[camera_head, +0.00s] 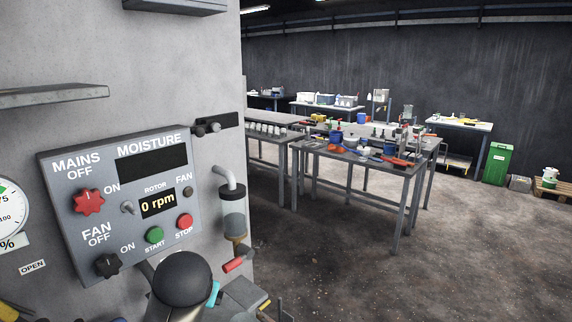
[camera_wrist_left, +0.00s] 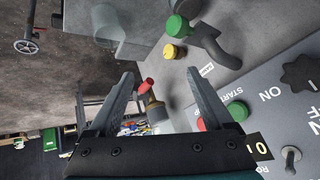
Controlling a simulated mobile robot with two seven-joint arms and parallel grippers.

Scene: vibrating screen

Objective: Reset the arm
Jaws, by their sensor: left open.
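My left gripper (camera_wrist_left: 160,74) shows in the left wrist view with its two grey fingers apart and nothing between them. In the head view a dark rounded link of my arm stands at the bottom centre, in front of the control panel (camera_head: 75,165); the fingers cannot be made out there. The panel has a red mains knob (camera_head: 88,201), a black fan knob (camera_head: 108,265), a green start button (camera_head: 154,235) and a red stop button (camera_head: 184,221). Its rotor display (camera_head: 159,204) reads 0 rpm, and the moisture display (camera_head: 152,164) is dark. My right gripper is not in view.
A glass cup with a pipe (camera_head: 233,212) and a red-handled valve (camera_head: 233,265) sit right of the panel. A grey shelf (camera_head: 50,95) juts out at upper left. Workbenches (camera_head: 365,165) with tools stand behind. A green bin (camera_head: 497,163) is at far right.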

